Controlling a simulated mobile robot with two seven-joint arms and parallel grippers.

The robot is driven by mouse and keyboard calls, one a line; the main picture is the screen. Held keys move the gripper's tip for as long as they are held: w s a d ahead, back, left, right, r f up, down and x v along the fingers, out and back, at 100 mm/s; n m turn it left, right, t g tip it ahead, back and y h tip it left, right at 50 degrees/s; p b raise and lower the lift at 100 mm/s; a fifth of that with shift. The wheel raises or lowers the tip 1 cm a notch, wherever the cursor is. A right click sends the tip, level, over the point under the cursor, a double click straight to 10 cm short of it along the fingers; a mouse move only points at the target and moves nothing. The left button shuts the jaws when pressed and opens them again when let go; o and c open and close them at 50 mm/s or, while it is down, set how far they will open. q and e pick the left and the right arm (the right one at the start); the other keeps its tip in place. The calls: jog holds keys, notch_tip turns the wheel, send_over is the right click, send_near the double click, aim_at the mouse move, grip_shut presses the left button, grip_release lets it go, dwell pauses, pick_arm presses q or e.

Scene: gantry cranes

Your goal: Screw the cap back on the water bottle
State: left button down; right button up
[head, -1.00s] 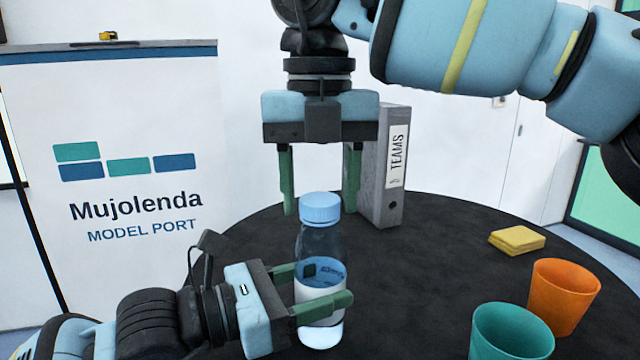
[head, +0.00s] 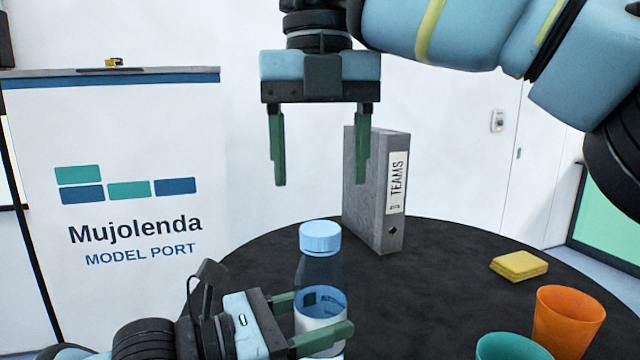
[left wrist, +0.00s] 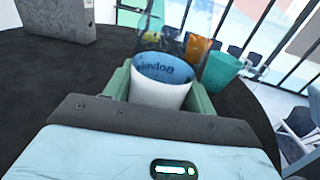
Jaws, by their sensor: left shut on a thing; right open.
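The clear water bottle (head: 319,273) stands upright with water and a white label in its lower part. The light blue cap (head: 320,238) sits on top of its neck. My left gripper (head: 318,318) is shut on the bottle around the label, and the label also shows between the fingers in the left wrist view (left wrist: 160,92). My right gripper (head: 320,182) is open and empty, pointing down above the cap with a clear gap. The bottle's base is cut off by the head view's lower edge, and its top is out of the left wrist view.
A grey TEAMS binder (head: 372,190) stands behind the bottle on the round dark table (head: 440,275). Yellow sticky notes (head: 519,265), an orange cup (head: 567,322) and a teal cup (head: 508,347) are to the right. A Mujolenda banner (head: 135,180) stands at the left.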

aim_at(297, 323)
pick_arm(q)
jog(key=shift+f, duration=0.1)
pick_arm(e)
jog(key=shift+r, duration=0.45)
pick_arm(q)
jog(key=shift+c, duration=2.1)
grip_release()
jog(key=b+v, duration=0.1)
jog(key=v, duration=0.6)
jog(key=shift+w+f, duration=0.1)
pick_arm(e)
jog(key=shift+g, duration=0.3)
jog(key=w+f, duration=0.1)
jog(key=f, duration=0.1)
jog(key=w+f, duration=0.1)
jog(key=f, duration=0.1)
jog(key=shift+w+f, duration=0.1)
jog(key=shift+w, duration=0.05)
pick_arm(q)
jog(key=shift+s+a+b, duration=0.25)
jog(key=shift+a+b, duration=0.05)
jog(key=shift+b, duration=0.05)
pick_arm(e)
jog(key=shift+w+f, duration=0.1)
jog(key=shift+f, duration=0.1)
